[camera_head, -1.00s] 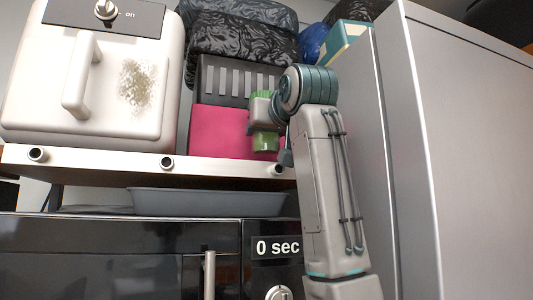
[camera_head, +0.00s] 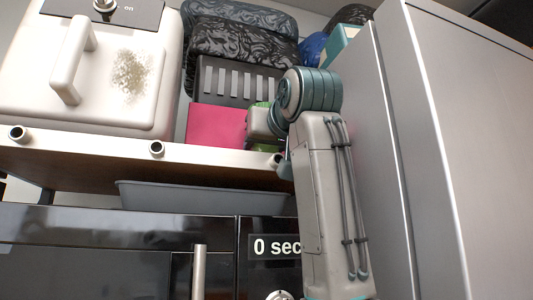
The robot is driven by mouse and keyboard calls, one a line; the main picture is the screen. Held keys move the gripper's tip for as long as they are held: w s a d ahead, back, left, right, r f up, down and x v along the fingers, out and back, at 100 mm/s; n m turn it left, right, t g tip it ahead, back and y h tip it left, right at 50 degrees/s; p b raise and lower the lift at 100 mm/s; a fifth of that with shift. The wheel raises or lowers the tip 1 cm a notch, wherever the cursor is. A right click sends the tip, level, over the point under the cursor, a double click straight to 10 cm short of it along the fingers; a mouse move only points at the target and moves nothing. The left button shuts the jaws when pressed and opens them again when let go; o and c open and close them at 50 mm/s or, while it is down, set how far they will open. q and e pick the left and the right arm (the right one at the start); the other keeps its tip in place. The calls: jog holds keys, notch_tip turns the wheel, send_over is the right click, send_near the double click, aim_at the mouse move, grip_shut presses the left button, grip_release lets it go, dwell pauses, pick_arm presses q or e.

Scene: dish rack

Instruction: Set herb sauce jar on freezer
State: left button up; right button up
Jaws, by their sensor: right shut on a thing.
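My right gripper (camera_head: 262,122) is shut on a green jar (camera_head: 264,147), which fits the herb sauce jar. Only the jar's lower edge and a bit of its top show; the gripper hides the rest. Gripper and jar are at the right end of the upper shelf, in front of a pink box. I cannot tell whether the jar touches the shelf. A tall grey metal cabinet (camera_head: 465,150), perhaps the freezer, stands right of my arm; its top is barely visible. My left gripper is not in view.
A white appliance (camera_head: 140,80) stands on the shelf (camera_head: 100,150) at left. A pink box (camera_head: 215,125), a dark slotted crate (camera_head: 220,75) and black bags (camera_head: 240,35) crowd the shelf. A grey tray (camera_head: 200,197) lies below, above a black oven (camera_head: 120,260).

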jog(key=shift+w, duration=0.1)
jog(key=shift+s, duration=0.2)
jog(key=o, duration=1.2)
jog(key=shift+w, duration=0.1)
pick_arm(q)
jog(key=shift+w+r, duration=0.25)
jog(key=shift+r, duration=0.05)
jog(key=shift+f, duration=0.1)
pick_arm(e)
jog(key=shift+f, duration=0.15)
jog(key=b+v, duration=0.1)
jog(key=v, duration=0.2)
jog(key=f+b+v, duration=0.1)
jog(key=v, duration=0.1)
jog(key=shift+s+d+b, duration=0.1)
jog(key=shift+s+b, duration=0.25)
pick_arm(q)
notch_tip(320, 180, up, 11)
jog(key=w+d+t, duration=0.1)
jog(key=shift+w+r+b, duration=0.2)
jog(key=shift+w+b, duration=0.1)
jog(key=shift+b, duration=0.15)
pick_arm(e)
jog(key=v, duration=0.5)
jog(key=shift+s+r, duration=0.15)
